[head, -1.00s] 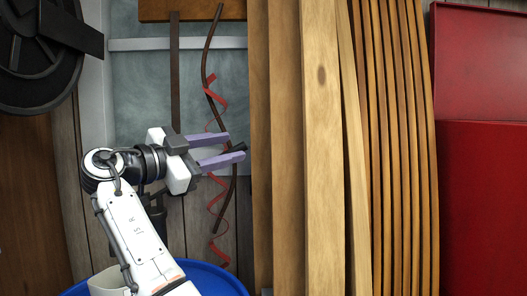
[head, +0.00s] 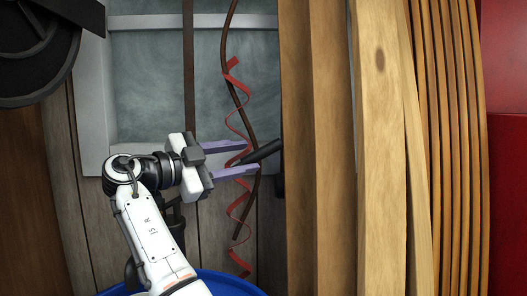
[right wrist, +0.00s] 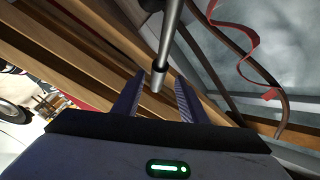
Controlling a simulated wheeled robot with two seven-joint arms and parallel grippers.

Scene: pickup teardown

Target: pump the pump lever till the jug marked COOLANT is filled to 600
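My right gripper (head: 252,157) is open, its two purple-grey fingers pointing right in the head view. A dark bar end, which looks like the pump lever (head: 266,151), shows at the fingertips. I see a gap on either side, and no clear contact. The jug marked COOLANT and its level are not in view. My left gripper is not in view.
Wooden boards (head: 380,150) stand to the right of the gripper, with a red surface (head: 505,70) beyond. A red curled ribbon (head: 237,122) and a thin brown strand hang close behind the fingers. A blue round rim (head: 232,281) lies below my arm. A black reel (head: 40,65) is at upper left.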

